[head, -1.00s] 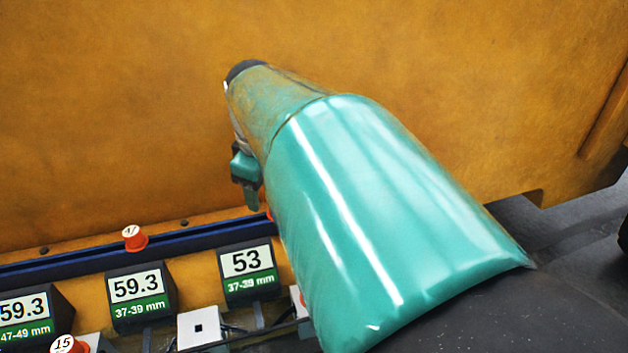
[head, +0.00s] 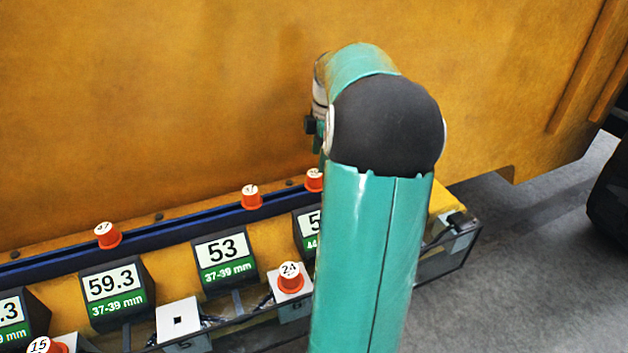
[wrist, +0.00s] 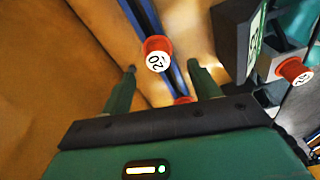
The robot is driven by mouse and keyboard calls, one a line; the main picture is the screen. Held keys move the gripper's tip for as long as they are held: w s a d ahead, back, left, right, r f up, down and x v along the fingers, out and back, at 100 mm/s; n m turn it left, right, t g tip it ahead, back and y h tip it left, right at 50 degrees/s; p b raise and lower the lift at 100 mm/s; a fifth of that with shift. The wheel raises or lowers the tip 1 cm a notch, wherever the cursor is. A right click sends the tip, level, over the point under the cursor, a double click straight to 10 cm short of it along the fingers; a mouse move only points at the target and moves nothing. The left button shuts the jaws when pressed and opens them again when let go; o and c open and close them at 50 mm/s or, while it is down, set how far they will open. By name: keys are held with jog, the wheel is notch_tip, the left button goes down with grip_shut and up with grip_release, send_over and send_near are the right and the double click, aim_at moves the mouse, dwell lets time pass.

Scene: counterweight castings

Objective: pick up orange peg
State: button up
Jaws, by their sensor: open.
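Several orange pegs with white numbered tops are in view, and the task does not say which one is meant. In the head view, pegs stand along the blue rail at the left (head: 108,238), in the middle (head: 251,200) and beside my arm (head: 314,182). Another peg (head: 290,281) sits on a white block. In the wrist view, my open, empty gripper (wrist: 162,72) has one peg (wrist: 157,46) ahead, between the lines of its fingers and apart from them. A second peg (wrist: 183,100) shows partly behind the gripper body. A third (wrist: 295,72) is at the right. My arm mostly hides the gripper in the head view.
A large orange-yellow wall (head: 170,100) rises behind the blue rail (head: 180,232). Dark blocks with number signs, such as 53 (head: 224,257) and 59.3 (head: 116,291), stand in front of the rail. A white block with a square hole (head: 180,322) is nearer. Grey floor is open at the right.

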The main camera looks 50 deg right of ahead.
aim_at(315, 173)
jog(key=f, duration=0.5)
jog(key=w+f, duration=0.1)
jog(key=f, duration=0.1)
jog(key=shift+a+f, duration=0.2)
jog(key=shift+a, duration=0.1)
jog(key=c, duration=0.8)
